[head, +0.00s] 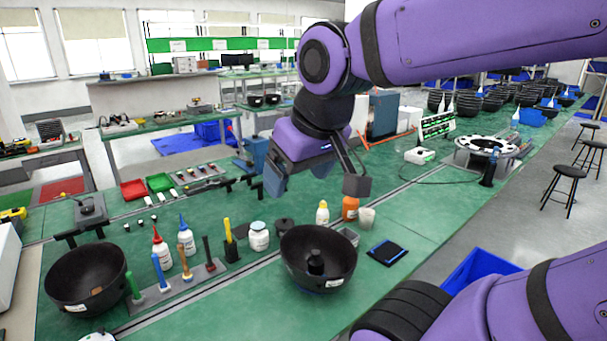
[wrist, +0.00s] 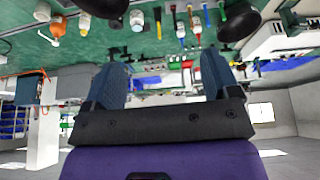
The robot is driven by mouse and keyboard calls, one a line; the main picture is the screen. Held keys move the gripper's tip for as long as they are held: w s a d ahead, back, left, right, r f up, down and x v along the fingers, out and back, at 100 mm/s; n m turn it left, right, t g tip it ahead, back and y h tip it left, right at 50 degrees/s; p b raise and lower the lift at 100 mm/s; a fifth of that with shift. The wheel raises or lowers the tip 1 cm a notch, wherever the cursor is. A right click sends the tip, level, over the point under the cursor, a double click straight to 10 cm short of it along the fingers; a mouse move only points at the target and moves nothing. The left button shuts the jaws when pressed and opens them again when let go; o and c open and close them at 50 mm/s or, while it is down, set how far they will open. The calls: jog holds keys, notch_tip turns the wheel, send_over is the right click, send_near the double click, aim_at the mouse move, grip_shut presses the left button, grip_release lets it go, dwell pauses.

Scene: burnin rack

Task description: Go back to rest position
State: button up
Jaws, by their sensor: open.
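My gripper (head: 316,183) is open and empty. In the head view it hangs above the green bench (head: 410,215), with clear air under its fingers, behind and above the black bowl (head: 318,258). In the wrist view the two blue-padded fingers of my gripper (wrist: 162,76) stand wide apart with nothing between them. The picture there is upside down, with the bench top along its upper edge. My purple arm reaches in from the upper right in the head view.
Another black bowl (head: 87,280) stands at the left. Between the bowls are bottles, coloured-handled tools in a grey holder (head: 178,285) and a white jar (head: 258,237). Stools (head: 563,190) stand beyond the bench edge.

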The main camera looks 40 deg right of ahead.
jog(key=shift+s+a+r, duration=0.1)
jog(key=shift+s+a, duration=0.1)
jog(key=shift+s, duration=0.3)
jog(key=shift+s+a+r, duration=0.1)
jog(key=shift+s+a, duration=0.1)
jog(key=shift+s, duration=0.25)
dwell(0.6)
